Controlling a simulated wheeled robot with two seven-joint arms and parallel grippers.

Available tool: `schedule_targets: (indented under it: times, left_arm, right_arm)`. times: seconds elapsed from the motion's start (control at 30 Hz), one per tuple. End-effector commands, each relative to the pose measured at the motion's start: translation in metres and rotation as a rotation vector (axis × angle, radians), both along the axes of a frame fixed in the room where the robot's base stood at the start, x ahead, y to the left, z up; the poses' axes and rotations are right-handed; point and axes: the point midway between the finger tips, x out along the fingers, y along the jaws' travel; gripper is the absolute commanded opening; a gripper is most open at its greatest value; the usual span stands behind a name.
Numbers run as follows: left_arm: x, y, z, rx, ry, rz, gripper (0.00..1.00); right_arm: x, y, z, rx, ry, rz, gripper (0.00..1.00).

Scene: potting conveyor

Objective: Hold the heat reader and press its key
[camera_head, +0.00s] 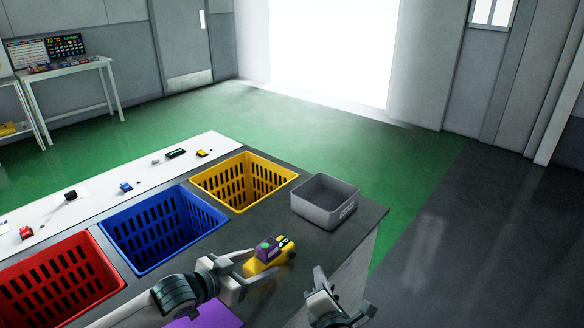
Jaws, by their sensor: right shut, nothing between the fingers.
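A yellow and purple device, which looks like the heat reader (268,256), is on or just above the grey worktop near its front. Its purple top faces up, and a small dark end points right. My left gripper (262,263) reaches it from the left, with a finger on either side of its yellow body. Whether the fingers are closed tight on it is hard to see. My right gripper (319,273) is shut and empty, below and to the right of the reader and apart from it. I cannot make out the key clearly.
Red (60,281), blue (163,230) and yellow (243,181) crates line the worktop (340,238). A grey bin (324,201) stands behind the reader. A white strip (105,190) beyond the crates carries several small items. A purple surface (207,315) lies under my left arm.

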Motion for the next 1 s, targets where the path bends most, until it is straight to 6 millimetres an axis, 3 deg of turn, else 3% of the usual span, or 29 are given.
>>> schedule_targets:
  times: [0.47, 1.0]
  left_arm:
    - [-0.009, 0.009, 0.005, -0.001, -0.001, 0.000, 0.64]
    - [-0.070, 0.062, 0.037, 0.002, 0.001, 0.001, 0.64]
  right_arm:
    - [0.000, 0.000, 0.000, 0.000, 0.000, 0.000, 0.00]
    - [0.000, 0.000, 0.000, 0.000, 0.000, 0.000, 0.00]
